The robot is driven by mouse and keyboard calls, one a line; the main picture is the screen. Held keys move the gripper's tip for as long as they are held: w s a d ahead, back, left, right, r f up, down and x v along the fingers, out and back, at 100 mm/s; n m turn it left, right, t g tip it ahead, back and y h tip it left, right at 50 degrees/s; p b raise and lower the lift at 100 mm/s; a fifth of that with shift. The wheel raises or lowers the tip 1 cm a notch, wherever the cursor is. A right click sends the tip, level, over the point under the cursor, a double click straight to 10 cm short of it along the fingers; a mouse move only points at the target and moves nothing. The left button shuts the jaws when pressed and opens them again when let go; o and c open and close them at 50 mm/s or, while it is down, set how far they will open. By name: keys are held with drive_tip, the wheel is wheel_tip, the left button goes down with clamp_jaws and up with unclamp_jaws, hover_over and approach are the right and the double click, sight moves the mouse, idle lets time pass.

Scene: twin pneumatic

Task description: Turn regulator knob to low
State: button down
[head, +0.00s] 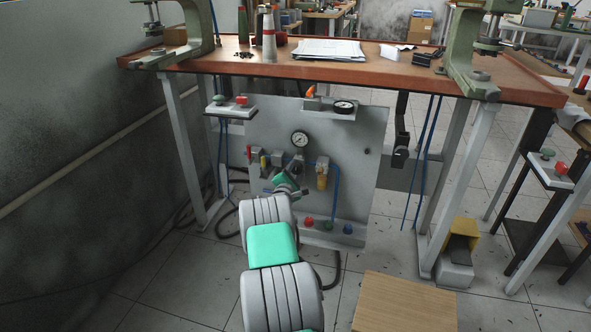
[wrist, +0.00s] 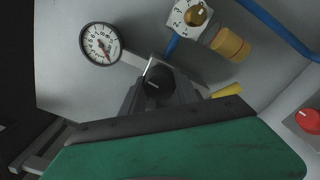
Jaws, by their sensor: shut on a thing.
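A black regulator knob (wrist: 160,80) with a white mark shows near the middle of the wrist view, below and right of a round white gauge (wrist: 100,44). My gripper (wrist: 157,95) is shut on this knob, its grey fingers at either side. The gauge's reddish needle points to the lower right. In the head view my gripper (head: 288,187) reaches the grey panel (head: 362,170) just below the gauge (head: 299,139). My arm and gripper hide part of the regulator there.
A numbered dial with a brass knob (wrist: 196,15) and a yellow-brown cylinder (wrist: 230,45) are right of the regulator. A red button (wrist: 308,121) is at the far right. The workbench top (head: 340,67) overhangs the panel. A wooden box (head: 405,303) stands on the floor.

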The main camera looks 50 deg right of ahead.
drive_tip(key=shift+s+f+n, duration=0.1)
drive_tip(key=shift+s+n, duration=0.05)
drive_tip(key=shift+n, duration=0.45)
drive_tip(key=c, duration=0.9)
unclamp_jaws()
drive_tip(key=shift+a, duration=0.15)
drive_tip(key=p+v, duration=0.2)
drive_tip(key=v, duration=0.5)
drive_tip(key=shift+a+p, duration=0.2)
drive_tip(key=shift+p, duration=0.2)
drive_tip(key=shift+s, duration=0.1)
